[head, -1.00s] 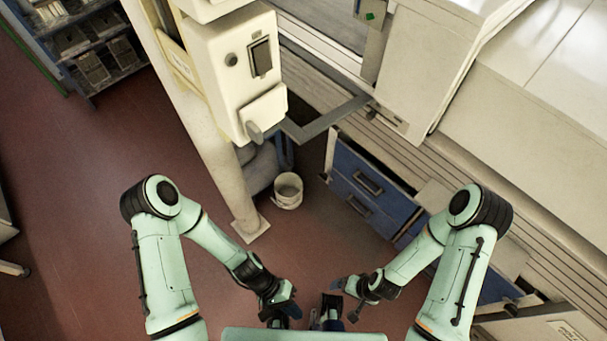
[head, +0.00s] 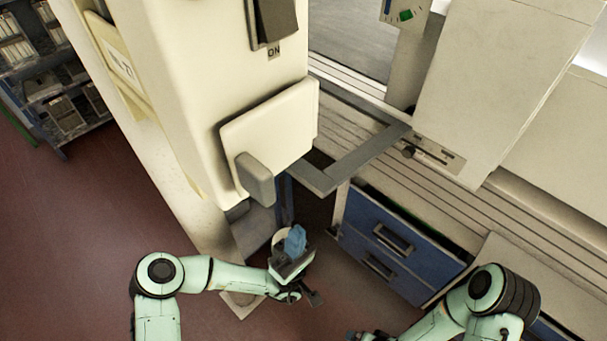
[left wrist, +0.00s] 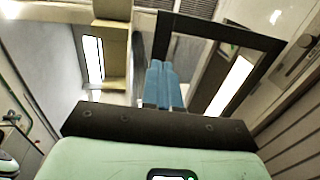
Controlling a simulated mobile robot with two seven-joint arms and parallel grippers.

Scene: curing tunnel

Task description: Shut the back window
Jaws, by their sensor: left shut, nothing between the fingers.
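My left gripper (head: 295,240) has blue fingers, pointed up below the cream box, and is shut and empty. Its blue fingers stand together in the left wrist view (left wrist: 164,84). A grey, flat angled frame (head: 350,160) juts out beside the cream box, above and to the right of the gripper. A dark rectangular frame with a see-through opening shows behind the fingers in the left wrist view (left wrist: 225,35); it looks like the same frame. I cannot tell for certain that it is the back window. My right gripper (head: 353,334) is mostly cut off at the bottom edge.
The cream box (head: 190,90) has an ON switch (head: 273,20) and a panel with a grey knob (head: 257,178). Blue drawers (head: 390,245) stand below the slatted machine side. A shelf (head: 60,95) stands far left. Red floor is clear at left.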

